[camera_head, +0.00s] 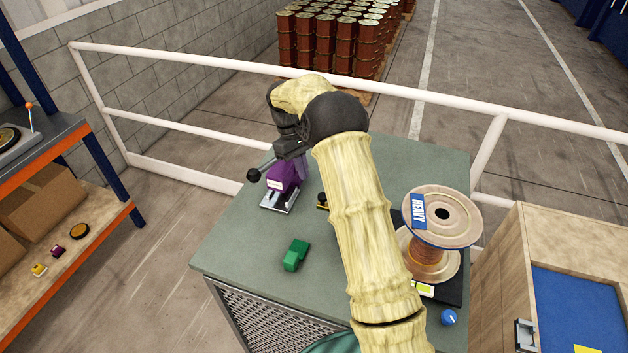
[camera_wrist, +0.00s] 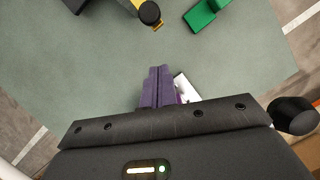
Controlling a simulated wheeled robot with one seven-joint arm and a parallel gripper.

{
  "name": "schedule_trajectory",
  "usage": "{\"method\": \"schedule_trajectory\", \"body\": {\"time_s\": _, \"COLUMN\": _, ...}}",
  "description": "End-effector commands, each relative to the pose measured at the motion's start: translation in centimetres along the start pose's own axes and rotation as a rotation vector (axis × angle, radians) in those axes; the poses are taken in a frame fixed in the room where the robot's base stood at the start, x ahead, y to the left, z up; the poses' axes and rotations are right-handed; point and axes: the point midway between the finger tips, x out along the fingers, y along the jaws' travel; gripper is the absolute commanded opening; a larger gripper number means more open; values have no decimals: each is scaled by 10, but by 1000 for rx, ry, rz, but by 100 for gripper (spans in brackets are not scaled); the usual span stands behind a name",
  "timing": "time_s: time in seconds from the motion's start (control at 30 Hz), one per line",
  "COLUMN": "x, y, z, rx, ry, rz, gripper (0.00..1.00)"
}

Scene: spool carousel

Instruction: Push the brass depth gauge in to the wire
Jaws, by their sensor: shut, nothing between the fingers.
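My gripper (camera_wrist: 158,68) is shut and empty, its purple fingers together above the green bench top. In the head view the black wrist is over the far left part of the bench, beside the purple lever device. A yellow-brass piece with a black round knob (camera_wrist: 150,13), likely the depth gauge, is at the top of the wrist view, apart from my fingertips. In the head view only a bit of this yellow and black piece (camera_head: 321,201) shows beside my arm. A spool (camera_head: 442,215) labelled HEAVY stands to the right, with copper-coloured wire (camera_head: 429,262) below its upper flange.
The purple lever device (camera_head: 284,176) on a metal plate stands close to my gripper. A green block (camera_head: 295,254) lies near the bench's front left. A blue knob (camera_head: 448,317) is at the front right. White railings (camera_head: 200,58) run behind. Bench surface around the green block is clear.

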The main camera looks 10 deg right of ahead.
Motion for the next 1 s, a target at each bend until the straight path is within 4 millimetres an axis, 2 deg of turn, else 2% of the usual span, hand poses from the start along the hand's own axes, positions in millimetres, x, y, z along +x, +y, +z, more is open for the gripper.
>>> {"method": "schedule_trajectory", "body": {"time_s": 0.1, "x": 16, "y": 0, "z": 4, "rx": 0, "ry": -2, "rz": -2, "gripper": 0}}
{"method": "schedule_trajectory", "body": {"time_s": 0.5, "x": 31, "y": 0, "z": 35, "rx": 1, "ry": -2, "rz": 0, "gripper": 0}}
{"method": "schedule_trajectory", "body": {"time_s": 1.0, "x": 35, "y": 4, "z": 40, "rx": 1, "ry": -1, "rz": 0, "gripper": 0}}
